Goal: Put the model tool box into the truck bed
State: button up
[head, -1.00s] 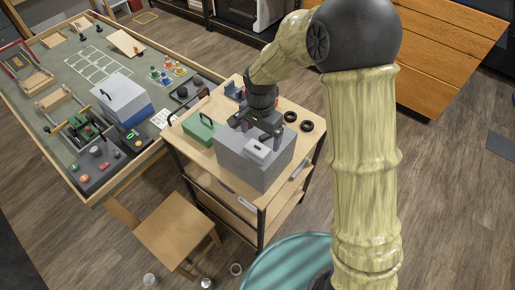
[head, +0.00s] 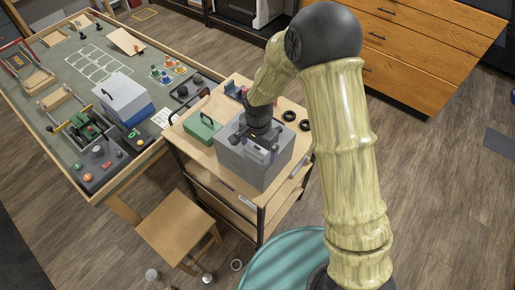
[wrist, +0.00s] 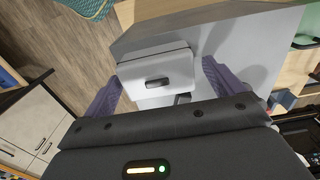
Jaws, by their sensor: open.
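A small pale grey box with a dark slot-like handle, which looks like the model tool box (wrist: 155,68), lies on top of a large grey block (head: 240,168). My gripper (wrist: 162,76) is open in the wrist view, with one purple finger on each side of the small box and visible gaps. In the head view my gripper (head: 260,150) is low over the block's top and partly hides the small box. A small green vehicle (head: 86,131), probably the truck, stands on the long table at left. Its bed cannot be made out clearly.
A green case (head: 202,129) and two black rings (head: 297,120) lie on the wooden cart beside the block. A grey and blue tool case (head: 122,99) stands on the long table (head: 60,66). A wooden stool (head: 176,230) stands in front.

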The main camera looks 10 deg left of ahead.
aim_at(258, 147)
jog(key=shift+s+a, duration=0.1)
jog(key=shift+s, duration=0.2)
jog(key=shift+w, duration=0.15)
jog(key=shift+c, duration=0.4)
jog(key=c, duration=1.1)
jog(key=shift+r, duration=0.1)
notch_tip(258, 147, up, 10)
jog(key=b, duration=0.3)
